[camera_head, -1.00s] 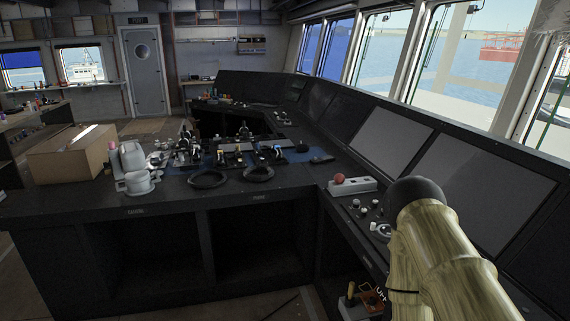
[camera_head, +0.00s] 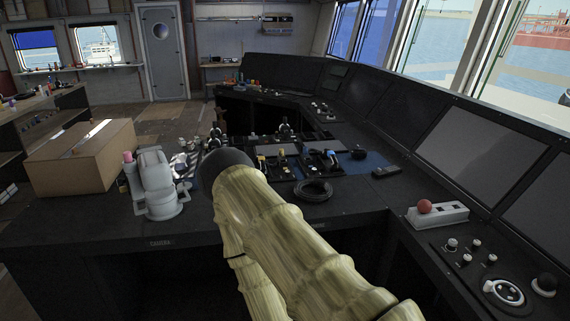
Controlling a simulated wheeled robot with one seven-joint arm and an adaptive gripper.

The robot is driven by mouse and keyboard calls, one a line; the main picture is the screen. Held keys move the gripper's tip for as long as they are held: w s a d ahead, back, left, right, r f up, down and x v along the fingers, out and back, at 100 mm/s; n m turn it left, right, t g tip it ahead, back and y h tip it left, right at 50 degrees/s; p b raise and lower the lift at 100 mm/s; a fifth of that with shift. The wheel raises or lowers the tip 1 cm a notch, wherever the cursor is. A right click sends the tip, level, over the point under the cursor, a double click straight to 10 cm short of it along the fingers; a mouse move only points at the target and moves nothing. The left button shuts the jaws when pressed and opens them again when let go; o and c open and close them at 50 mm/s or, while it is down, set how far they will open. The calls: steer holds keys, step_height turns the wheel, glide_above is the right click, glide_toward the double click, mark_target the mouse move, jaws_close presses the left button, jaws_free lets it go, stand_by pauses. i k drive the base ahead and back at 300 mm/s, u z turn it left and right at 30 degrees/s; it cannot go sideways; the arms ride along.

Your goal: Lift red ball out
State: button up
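The red ball (camera_head: 425,206) sits on a pale grey block-like holder (camera_head: 447,214) on the right wing of the black console. Dark round spots show along the holder's top to the right of the ball. My arm, in a pale ribbed cover, reaches up through the middle of the picture, left of the ball. It ends in a dark rounded part over the console. My gripper's fingers do not show, so its opening and contents are hidden.
Knobs (camera_head: 466,258) and a round dial (camera_head: 503,292) lie in front of the holder. Sloping screens (camera_head: 470,150) rise behind it. A cardboard box (camera_head: 82,155) and a white device (camera_head: 157,185) stand at left. Levers and a black ring (camera_head: 314,191) are near my arm.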

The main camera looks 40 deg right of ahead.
mark_target(424, 205)
steer(key=z, duration=0.1)
steer(key=i, duration=1.6)
steer(key=z, duration=1.65)
steer(key=i, duration=0.9)
steer(key=z, duration=0.95)
